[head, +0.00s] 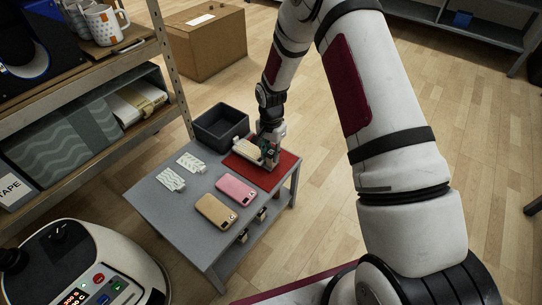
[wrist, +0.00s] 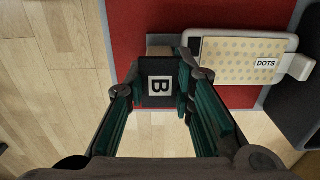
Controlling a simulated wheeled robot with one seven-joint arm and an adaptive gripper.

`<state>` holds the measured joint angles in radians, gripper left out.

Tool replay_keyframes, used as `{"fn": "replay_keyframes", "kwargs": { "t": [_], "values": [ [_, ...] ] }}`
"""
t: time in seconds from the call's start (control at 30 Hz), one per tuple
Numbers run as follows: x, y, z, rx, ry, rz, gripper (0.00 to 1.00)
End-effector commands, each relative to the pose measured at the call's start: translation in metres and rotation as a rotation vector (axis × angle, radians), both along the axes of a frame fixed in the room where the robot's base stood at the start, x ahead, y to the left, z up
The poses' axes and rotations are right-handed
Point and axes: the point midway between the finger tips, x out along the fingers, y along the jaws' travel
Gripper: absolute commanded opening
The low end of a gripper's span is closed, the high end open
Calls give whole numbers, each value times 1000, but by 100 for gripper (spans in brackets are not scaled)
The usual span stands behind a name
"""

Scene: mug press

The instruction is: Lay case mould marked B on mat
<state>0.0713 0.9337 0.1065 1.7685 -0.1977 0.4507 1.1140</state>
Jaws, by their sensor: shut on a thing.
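My gripper (wrist: 162,72) is shut on the case mould marked B (wrist: 158,100), a dark block with a white B label between the teal finger pads. A brownish piece shows just beyond its far end. In the head view my gripper (head: 268,158) is low over the red mat (head: 284,164), at the table's back right. The mat (wrist: 140,20) also shows beneath the mould in the wrist view. I cannot tell whether the mould touches it. A white-framed piece with a dotted sheet marked DOTS (wrist: 230,60) lies beside the mould, over part of the mat.
A dark grey bin (head: 221,123) stands behind the mat to the left. A pink phone case (head: 236,190) and a tan one (head: 215,211) lie at the table's front. Two white patterned pieces (head: 191,163) lie on the left. A shelf rack (head: 175,65) stands close by.

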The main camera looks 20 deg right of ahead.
Motion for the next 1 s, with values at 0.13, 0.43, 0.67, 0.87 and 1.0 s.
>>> {"fn": "replay_keyframes", "kwargs": {
  "t": [0.13,0.43,0.67,0.87,1.0],
  "values": [
    [1,0,-1,1,-3,0,0],
    [0,0,-3,0,-2,0,43],
    [0,0,-3,0,-2,1,43],
    [1,0,6,0,-4,1,43],
    [1,0,29,0,-5,0,43]
  ]
}}
